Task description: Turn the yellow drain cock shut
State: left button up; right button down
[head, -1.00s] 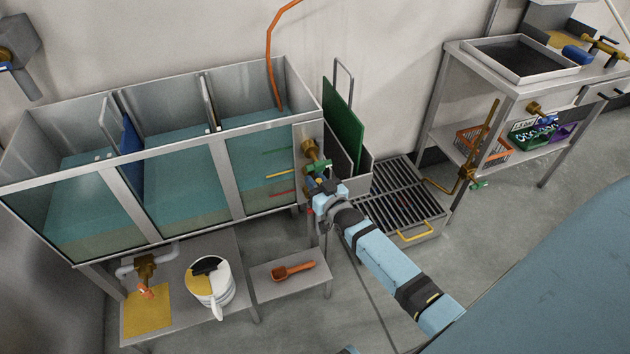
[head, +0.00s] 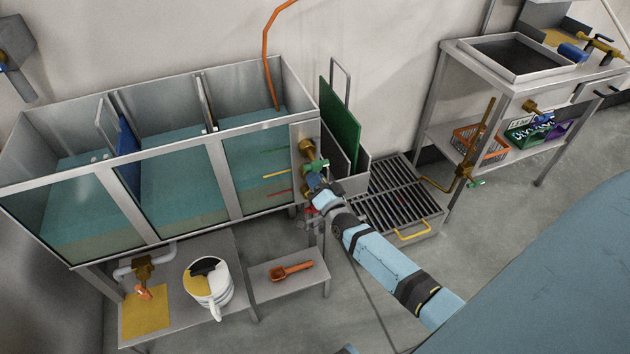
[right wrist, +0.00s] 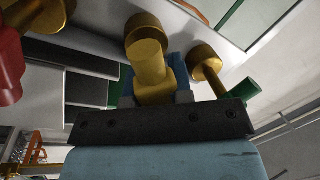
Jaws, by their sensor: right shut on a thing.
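The yellow, brass-coloured cock (right wrist: 150,70) is between the fingers of my right gripper (right wrist: 155,98) in the right wrist view. Blue shows behind and on both sides of it. In the head view my right gripper (head: 316,187) is at the right end of the tank, just below a green-handled valve (head: 316,166). It is shut on the cock and covers most of it, so the handle's exact angle is hard to tell. My left gripper is not in view.
A red handle (right wrist: 9,65) and a green handle (right wrist: 240,93) flank the grip closely. The tank (head: 297,170) stands left, with a jug (head: 212,288) and an orange scoop (head: 292,270) below. A floor grate (head: 392,195) and a bench (head: 450,60) are right.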

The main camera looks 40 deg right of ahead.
pick_arm(q)
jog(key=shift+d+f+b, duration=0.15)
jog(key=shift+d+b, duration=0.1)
jog(key=shift+b, duration=0.85)
pick_arm(e)
jog(key=m+h, duration=0.1)
jog(key=m, duration=0.2)
jog(key=m+h, duration=0.1)
jog(key=m, duration=0.2)
jog(key=f+m, duration=0.1)
jog(key=m, duration=0.2)
jog(key=shift+d+m+h, duration=0.25)
jog(key=shift+m+h, duration=0.05)
jog(key=shift+h, duration=0.1)
jog(key=c, duration=1)
grip_release()
jog(key=shift+c, duration=0.2)
